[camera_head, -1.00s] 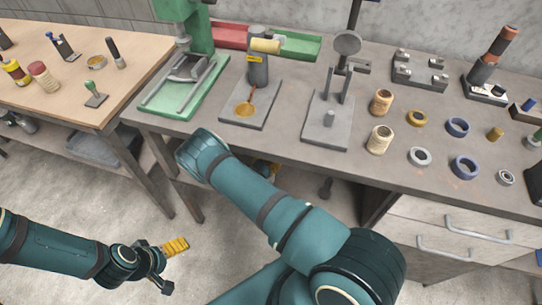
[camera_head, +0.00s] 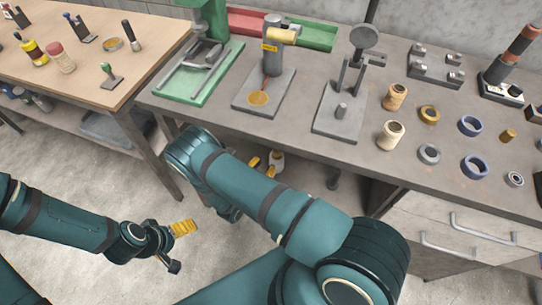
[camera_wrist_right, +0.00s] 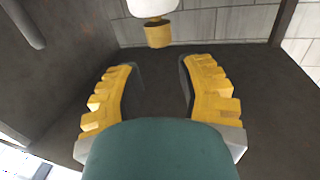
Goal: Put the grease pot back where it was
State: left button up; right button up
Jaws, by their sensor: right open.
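A small white and ochre pot (camera_wrist_right: 156,22), probably the grease pot, shows at the top of the right wrist view, cut off by the frame's edge. In the head view it is a small white shape (camera_head: 277,158) below the bench top, partly covered. My right gripper (camera_head: 264,167) is under the bench's front edge, close to the pot. Its yellow-padded fingers (camera_wrist_right: 160,85) are spread with nothing between them, and the pot is beyond the tips. My left gripper (camera_head: 181,247) hangs low over the floor at the left, fingers apart and empty.
The grey bench (camera_head: 220,118) carries a green press (camera_head: 208,60), fixtures, rings and spools. Its top is above my right gripper. In the right wrist view, dark panels surround the fingers, with a block wall (camera_wrist_right: 210,22) behind. A wooden table (camera_head: 80,75) stands left.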

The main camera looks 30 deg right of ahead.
jog(key=s+a+f+n+g+y, duration=0.1)
jog(key=s+a+n+g+y, duration=0.15)
jog(key=a+n+y, duration=0.65)
jog(key=s+a+r+n+g+y, duration=0.1)
jog(key=s+a+r+g+y, duration=0.3)
jog(key=s+r+y, duration=0.5)
jog(key=shift+s+a+n+y, duration=0.4)
jog(key=shift+s+y, duration=0.3)
jog(key=shift+y, duration=0.1)
